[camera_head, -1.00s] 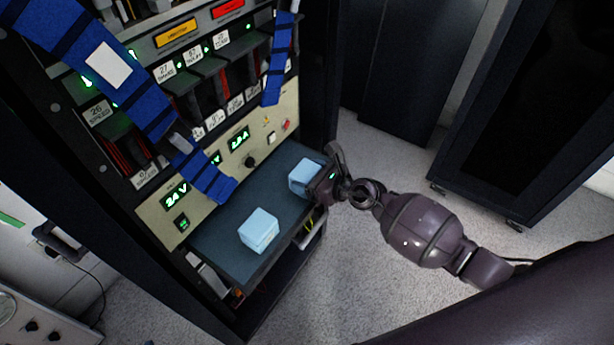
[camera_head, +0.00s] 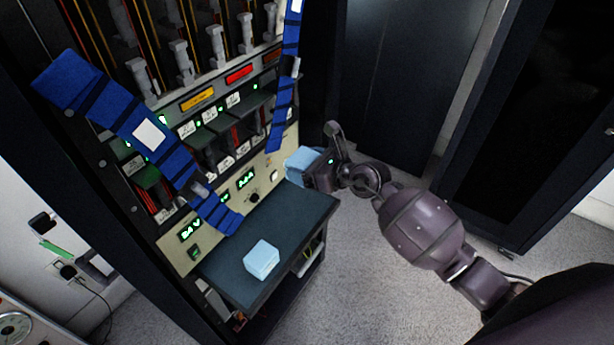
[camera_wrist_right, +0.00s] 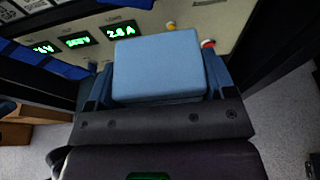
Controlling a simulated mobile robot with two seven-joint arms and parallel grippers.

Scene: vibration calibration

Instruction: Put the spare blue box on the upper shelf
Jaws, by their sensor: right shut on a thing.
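My right gripper (camera_head: 318,170) is shut on a light blue box (camera_head: 298,160) in the head view. It holds the box above the far right end of the dark shelf (camera_head: 290,222). In the right wrist view the held box (camera_wrist_right: 158,66) sits between the two fingers (camera_wrist_right: 160,95), in front of the panel with green readouts. A second light blue box (camera_head: 262,259) rests on the near part of the dark shelf, apart from the gripper. My left gripper is not in view.
A rack panel (camera_head: 222,205) with knobs and lit displays rises behind the shelf. Blue straps (camera_head: 150,135) hang down the rack front at left, and another (camera_head: 284,95) hangs near the held box. Dark cabinets (camera_head: 400,80) stand at the back. The floor right of the shelf is clear.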

